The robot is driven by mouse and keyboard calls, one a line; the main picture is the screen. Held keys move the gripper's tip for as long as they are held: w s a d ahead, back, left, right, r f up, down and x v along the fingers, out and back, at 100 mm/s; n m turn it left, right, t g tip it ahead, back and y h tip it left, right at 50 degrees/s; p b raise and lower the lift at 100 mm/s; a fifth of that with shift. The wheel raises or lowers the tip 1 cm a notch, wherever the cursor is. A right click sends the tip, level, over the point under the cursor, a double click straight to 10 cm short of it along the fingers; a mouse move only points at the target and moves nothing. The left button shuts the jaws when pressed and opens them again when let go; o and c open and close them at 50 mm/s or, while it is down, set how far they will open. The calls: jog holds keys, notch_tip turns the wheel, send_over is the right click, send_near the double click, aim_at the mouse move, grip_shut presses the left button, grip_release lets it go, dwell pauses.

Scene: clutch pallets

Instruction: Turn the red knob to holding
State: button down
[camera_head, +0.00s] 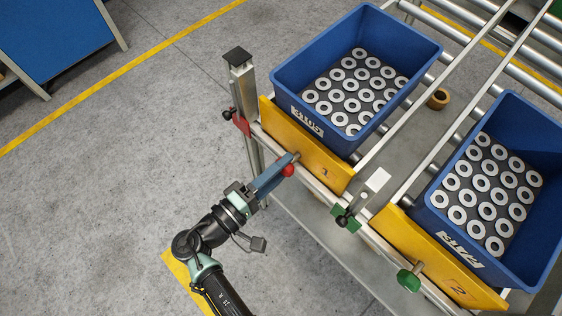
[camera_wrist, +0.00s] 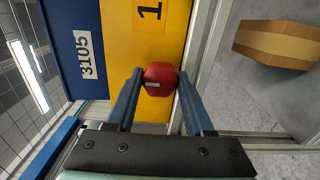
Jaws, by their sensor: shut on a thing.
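The red knob (camera_head: 288,170) sits at the front rail, just below the yellow panel marked 1 (camera_head: 318,155). My gripper (camera_head: 285,164) reaches it from the lower left. In the wrist view my gripper (camera_wrist: 160,80) has its two blue fingers on either side of the red knob (camera_wrist: 159,80), shut on it. A pale mark shows on the knob's face. The wrist view also shows the yellow panel (camera_wrist: 125,60) behind the knob. I see no legible position label for the knob.
A blue crate (camera_head: 285,85) of ring-shaped parts stands behind panel 1; a second blue crate (camera_head: 540,110) stands behind panel 2 (camera_head: 435,265). A green knob (camera_head: 409,280) is at lower right. A post (camera_head: 240,75) and red bracket (camera_head: 240,122) stand left. Open floor lies left.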

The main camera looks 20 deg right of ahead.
jog(key=shift+c, duration=1.4)
grip_release()
jog(key=v, duration=1.3)
jog(key=shift+b, duration=0.35)
